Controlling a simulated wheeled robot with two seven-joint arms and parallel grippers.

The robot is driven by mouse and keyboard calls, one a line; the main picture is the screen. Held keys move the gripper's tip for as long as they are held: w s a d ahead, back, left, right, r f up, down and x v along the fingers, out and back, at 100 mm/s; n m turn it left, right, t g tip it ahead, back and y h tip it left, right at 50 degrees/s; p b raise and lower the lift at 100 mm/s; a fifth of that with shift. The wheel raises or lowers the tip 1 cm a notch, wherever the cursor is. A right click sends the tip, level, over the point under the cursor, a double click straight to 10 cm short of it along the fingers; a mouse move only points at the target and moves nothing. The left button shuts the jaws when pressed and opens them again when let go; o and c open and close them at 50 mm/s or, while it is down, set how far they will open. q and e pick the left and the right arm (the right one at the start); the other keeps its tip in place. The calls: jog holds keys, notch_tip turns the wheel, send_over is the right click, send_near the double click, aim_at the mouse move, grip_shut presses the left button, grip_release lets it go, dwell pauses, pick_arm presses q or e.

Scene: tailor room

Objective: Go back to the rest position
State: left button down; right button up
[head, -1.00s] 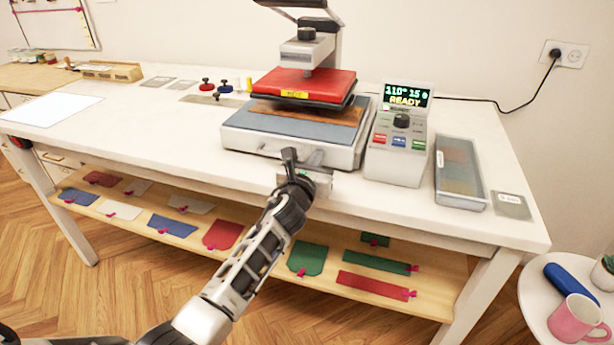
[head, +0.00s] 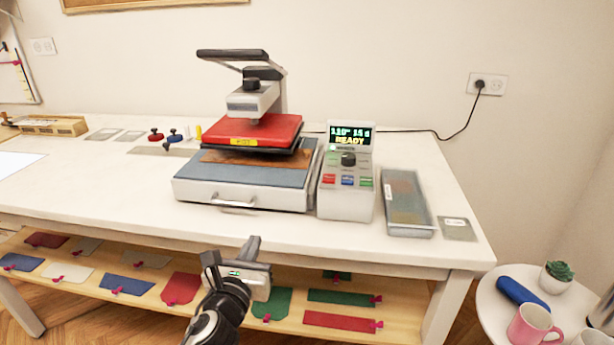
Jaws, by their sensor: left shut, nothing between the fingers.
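My left gripper (head: 232,262) is shut and empty. It shows in front of the table's front edge, below the heat press (head: 245,186), and covers part of the lower shelf. It is apart from the press drawer's handle (head: 233,202). The press has a raised red upper plate (head: 255,130) and a blue-grey lower bed with a brown piece (head: 255,160) lying on it. My right gripper is not in view.
A control box (head: 347,185) reading READY stands right of the press, beside a clear-lidded tray (head: 407,205). The lower shelf (head: 60,288) holds several coloured pieces. A round white side table (head: 495,305) with a pink mug (head: 533,325) stands at the right.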

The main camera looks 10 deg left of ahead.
pick_arm(q)
jog(key=s+d+f+n+g+h, duration=0.1)
jog(key=s+f+n+g, duration=0.3)
jog(key=n, duration=1.2)
jog(key=s+d+f+n+g+h, duration=0.2)
jog(key=s+d+f+n+g, duration=0.1)
jog(key=s+f+n, duration=1)
jog(key=s+d+n, duration=0.1)
jog(key=s+n, duration=0.3)
jog(key=s, duration=0.2)
jog(key=shift+s+f+g, duration=0.2)
jog(key=shift+s+g, duration=0.05)
jog(key=shift+g, duration=0.15)
